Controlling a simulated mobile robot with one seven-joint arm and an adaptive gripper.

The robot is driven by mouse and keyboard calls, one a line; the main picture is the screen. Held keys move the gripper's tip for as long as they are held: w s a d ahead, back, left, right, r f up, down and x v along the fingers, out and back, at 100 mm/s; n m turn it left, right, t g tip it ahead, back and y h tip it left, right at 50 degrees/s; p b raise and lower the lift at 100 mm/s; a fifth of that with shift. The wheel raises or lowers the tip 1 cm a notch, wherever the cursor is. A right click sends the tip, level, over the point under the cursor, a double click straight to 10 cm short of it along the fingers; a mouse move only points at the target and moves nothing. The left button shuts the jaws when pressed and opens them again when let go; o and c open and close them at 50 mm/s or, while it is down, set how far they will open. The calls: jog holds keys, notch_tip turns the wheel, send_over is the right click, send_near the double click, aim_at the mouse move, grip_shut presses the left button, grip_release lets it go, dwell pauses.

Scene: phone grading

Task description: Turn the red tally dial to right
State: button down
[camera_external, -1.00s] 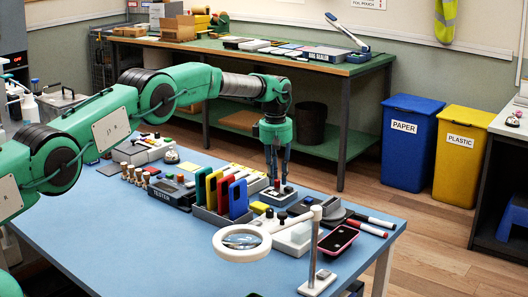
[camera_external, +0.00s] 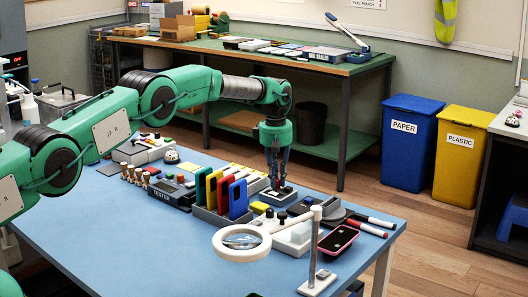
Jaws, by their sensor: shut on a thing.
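My gripper (camera_external: 275,180) points straight down over a small grey box (camera_external: 284,198) on the blue table, behind and to the right of the upright coloured phones. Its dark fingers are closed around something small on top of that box. The fingers largely hide what they hold; its place fits the red tally dial, but its colour and pointer are too small to make out. A small white patch shows on the box top beside the fingers.
The blue table (camera_external: 130,225) holds a rack of upright phones (camera_external: 238,198), a tester box (camera_external: 170,193), a magnifier lamp (camera_external: 242,243) on a stand, a pink-edged phone (camera_external: 338,240) and markers (camera_external: 372,225). The table's front left is clear. Blue (camera_external: 408,150) and yellow (camera_external: 457,160) bins stand behind.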

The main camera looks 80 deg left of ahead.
jog(key=m, duration=0.6)
jog(key=shift+a, duration=0.1)
jog(key=m, duration=0.6)
jog(key=shift+m+h+b, duration=0.3)
jog(key=shift+b, duration=0.05)
dwell(0.4)
jog(key=c, duration=2)
grip_release()
jog(key=r, duration=1.2)
jog(key=shift+s+a, duration=0.15)
jog(key=shift+s, duration=0.05)
